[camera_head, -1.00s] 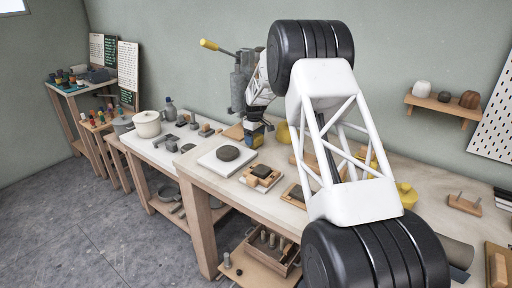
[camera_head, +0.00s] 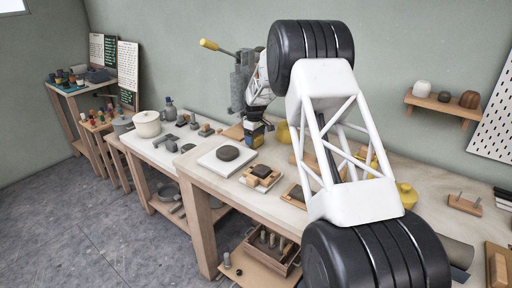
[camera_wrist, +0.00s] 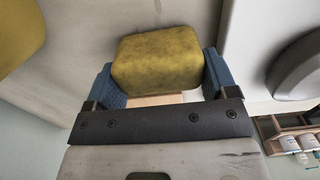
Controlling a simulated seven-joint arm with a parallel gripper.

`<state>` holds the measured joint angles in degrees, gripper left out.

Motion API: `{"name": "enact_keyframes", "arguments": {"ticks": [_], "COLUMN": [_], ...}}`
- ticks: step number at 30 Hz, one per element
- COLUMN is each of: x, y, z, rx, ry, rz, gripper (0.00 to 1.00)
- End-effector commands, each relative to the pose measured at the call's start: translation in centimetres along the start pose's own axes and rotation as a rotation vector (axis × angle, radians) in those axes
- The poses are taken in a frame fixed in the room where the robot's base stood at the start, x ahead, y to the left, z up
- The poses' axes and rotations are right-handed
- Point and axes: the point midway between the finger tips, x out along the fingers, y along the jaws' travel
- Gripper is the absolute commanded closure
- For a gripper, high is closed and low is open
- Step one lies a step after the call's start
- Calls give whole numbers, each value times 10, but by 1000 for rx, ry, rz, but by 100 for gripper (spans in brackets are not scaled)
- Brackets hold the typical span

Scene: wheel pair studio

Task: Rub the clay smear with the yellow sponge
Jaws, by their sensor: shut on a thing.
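The yellow sponge (camera_wrist: 158,62) is a rounded block with dark grime on its face, seen in the wrist view. My gripper (camera_wrist: 160,78) is shut on it, with one blue finger pressed to each side. In the head view my gripper (camera_head: 254,134) is small and low over the worktable, behind the grey disc; the sponge is hard to make out there. I cannot pick out the clay smear for certain in either view, and I cannot tell whether the sponge touches the tabletop.
A dark grey disc (camera_head: 228,153) lies on a white board (camera_head: 209,163) in front of my gripper. A yellow pot (camera_head: 283,134) stands close to the right of it. Wooden blocks (camera_head: 262,172) lie nearer the table's front edge. A wall shelf (camera_head: 437,105) hangs at the right.

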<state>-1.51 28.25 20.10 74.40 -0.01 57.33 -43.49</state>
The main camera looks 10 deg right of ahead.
Motion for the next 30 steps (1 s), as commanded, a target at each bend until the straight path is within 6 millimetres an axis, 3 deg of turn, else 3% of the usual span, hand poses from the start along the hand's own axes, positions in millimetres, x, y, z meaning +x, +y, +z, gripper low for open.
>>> {"name": "enact_keyframes", "arguments": {"ticks": [12, 30], "x": [3, 3], "y": [0, 0], "z": [-15, -15], "rx": [0, 0], "ry": [0, -1], "rz": [0, -1], "gripper": [48, 48]}}
